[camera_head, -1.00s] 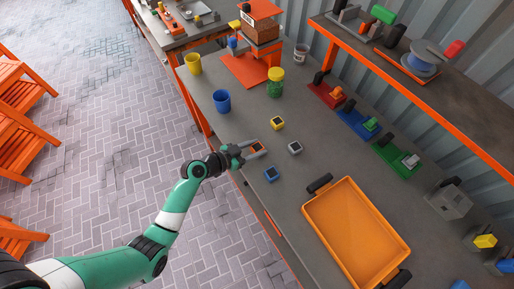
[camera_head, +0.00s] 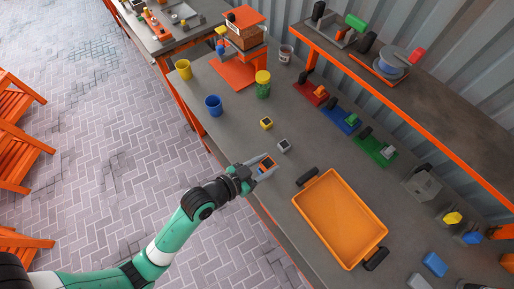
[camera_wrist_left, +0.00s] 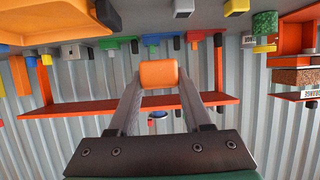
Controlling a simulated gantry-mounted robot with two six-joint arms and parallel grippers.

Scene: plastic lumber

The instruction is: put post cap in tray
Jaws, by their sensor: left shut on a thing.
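My left gripper (camera_head: 264,167) is shut on an orange post cap (camera_wrist_left: 159,74), which sits between the fingertips in the left wrist view. In the head view it is held above the bench near its front edge, left of the tray. The empty orange tray (camera_head: 340,218) lies on the bench with black handles at two ends. A yellow post cap (camera_head: 266,123) and a grey post cap (camera_head: 284,146) stand behind the gripper. My right gripper is not in view.
A blue cup (camera_head: 214,105), a yellow cup (camera_head: 183,69) and a green jar with a yellow lid (camera_head: 263,85) stand farther back. Red, blue and green (camera_head: 376,150) fixtures line the wall side below a raised shelf (camera_head: 420,105). Bench between caps and tray is clear.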

